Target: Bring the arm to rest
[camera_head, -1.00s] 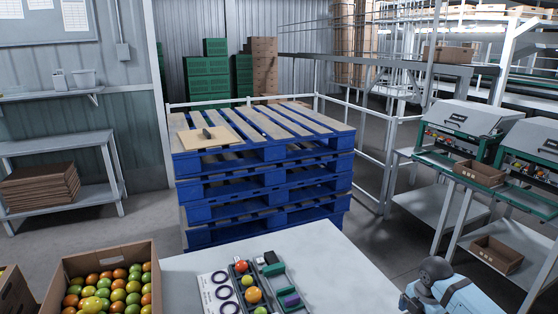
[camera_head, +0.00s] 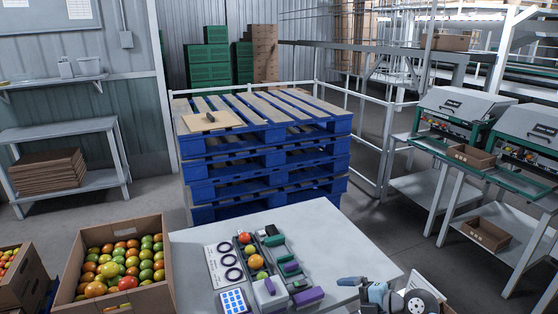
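Part of my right arm shows at the bottom right, with a dark round joint and light blue links. A grey tip, which appears to be my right gripper (camera_head: 348,282), points left over the right part of the grey table (camera_head: 335,235). Its fingers are too small and edge-on to tell whether they are apart, and I see nothing clearly held. My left arm and gripper are not in view.
Tomatoes in a dark tray, a ring card (camera_head: 225,268), a blue-dotted pad (camera_head: 234,301) and a purple block (camera_head: 308,297) crowd the table's front left. A tomato carton (camera_head: 163,240) stands left. Blue pallets (camera_head: 265,160) stand behind. The table's back right is clear.

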